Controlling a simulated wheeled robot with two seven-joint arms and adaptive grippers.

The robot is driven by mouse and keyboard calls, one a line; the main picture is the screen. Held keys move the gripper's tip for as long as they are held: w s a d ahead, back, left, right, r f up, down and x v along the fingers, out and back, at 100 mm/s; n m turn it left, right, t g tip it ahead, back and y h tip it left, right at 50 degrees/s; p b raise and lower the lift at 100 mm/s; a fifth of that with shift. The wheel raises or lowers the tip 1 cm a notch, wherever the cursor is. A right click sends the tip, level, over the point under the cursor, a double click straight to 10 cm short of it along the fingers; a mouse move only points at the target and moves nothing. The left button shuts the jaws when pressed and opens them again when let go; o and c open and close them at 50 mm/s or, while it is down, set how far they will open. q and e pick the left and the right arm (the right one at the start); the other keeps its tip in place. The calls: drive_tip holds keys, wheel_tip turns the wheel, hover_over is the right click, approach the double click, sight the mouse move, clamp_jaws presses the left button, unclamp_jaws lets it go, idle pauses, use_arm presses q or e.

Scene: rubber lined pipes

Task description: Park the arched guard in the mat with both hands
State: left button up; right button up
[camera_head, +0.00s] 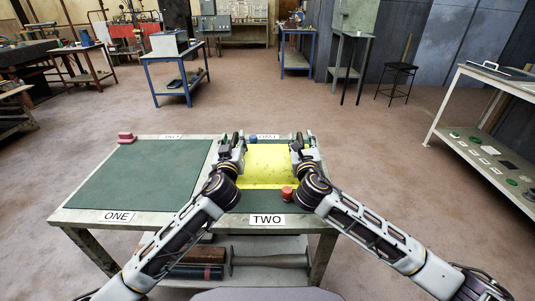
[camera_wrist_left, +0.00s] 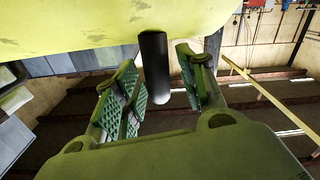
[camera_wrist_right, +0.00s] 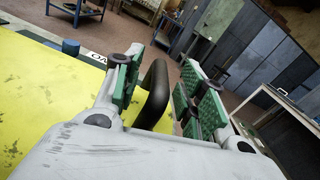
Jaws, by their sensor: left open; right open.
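The yellow arched guard (camera_head: 268,166) is over the right green mat (camera_head: 236,201), labelled TWO. My left gripper (camera_head: 238,141) is at its left side and my right gripper (camera_head: 298,142) at its right side. In the left wrist view, a dark handle (camera_wrist_left: 154,68) stands between the open fingers, with the guard above it in the picture. In the right wrist view, a black looped handle (camera_wrist_right: 153,92) lies between the open fingers. Both grippers are open. My arms hide parts of the mat and the guard's sides.
The left green mat (camera_head: 140,178), labelled ONE, is empty. A pink block (camera_head: 126,138) sits at the table's far left corner. A blue knob (camera_head: 253,139) is behind the guard and a red one (camera_head: 287,193) in front. A shelf unit (camera_head: 480,140) stands at right.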

use_arm(q)
drive_tip(key=shift+w, duration=0.85)
use_arm(e)
drive_tip(key=shift+w, duration=0.85)
use_arm(q)
drive_tip(key=shift+c, duration=0.3)
use_arm(e)
drive_tip(key=shift+c, duration=0.3)
use_arm(q)
clamp_jaws()
use_arm(e)
clamp_jaws()
